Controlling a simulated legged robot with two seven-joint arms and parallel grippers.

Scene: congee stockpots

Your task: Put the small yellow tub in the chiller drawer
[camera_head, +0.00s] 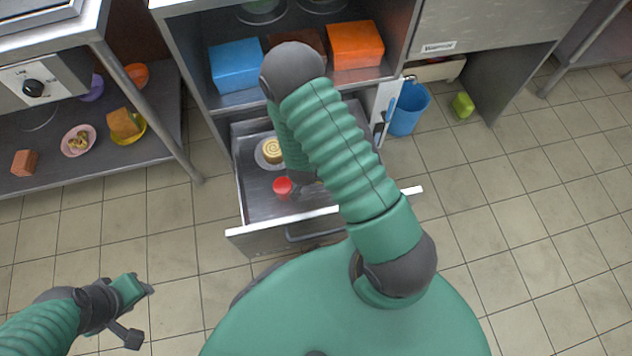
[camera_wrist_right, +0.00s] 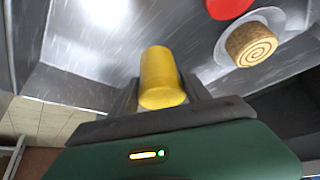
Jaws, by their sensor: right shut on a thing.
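The yellow tub (camera_wrist_right: 160,78) is between the dark fingers of my right gripper (camera_wrist_right: 162,95), which is shut on it. In the wrist view the tub is over the metal floor of the open chiller drawer (camera_wrist_right: 105,62); I cannot tell whether it touches the floor. In the head view my right arm hides the tub and most of the right gripper, which reaches down into the drawer (camera_head: 262,205). My left gripper (camera_head: 146,305) is over the tiled floor at the lower left, away from the drawer; its finger opening is unclear.
The drawer also holds a rolled cake (camera_head: 271,150) on a white plate and a red item (camera_head: 283,187). Above are a blue box (camera_head: 236,65) and an orange box (camera_head: 355,45). A blue bucket (camera_head: 408,108) stands right of the cabinet. A shelf with bowls (camera_head: 79,140) is at left.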

